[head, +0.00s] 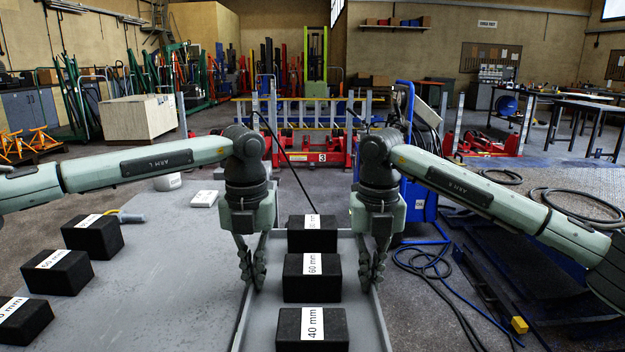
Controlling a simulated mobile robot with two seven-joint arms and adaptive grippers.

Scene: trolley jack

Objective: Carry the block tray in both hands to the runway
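The block tray (377,322) is a long, shallow grey tray in the lower middle of the head view. Several black blocks stand in it in a row, among them a front block (290,328) labelled 40 mm and a middle block (296,284) labelled 60 mm. My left gripper (253,282) points down at the tray's left wall, its fingers drawn close together on either side of it. My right gripper (371,284) is likewise closed at the right wall. The fingers partly hide the walls. I cannot tell whether the tray is clear of the surface beneath.
Ahead stands a red jack (340,150). A blue machine (420,200) and hoses (430,262) are on the right. A yellow cube (519,325) lies low right.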

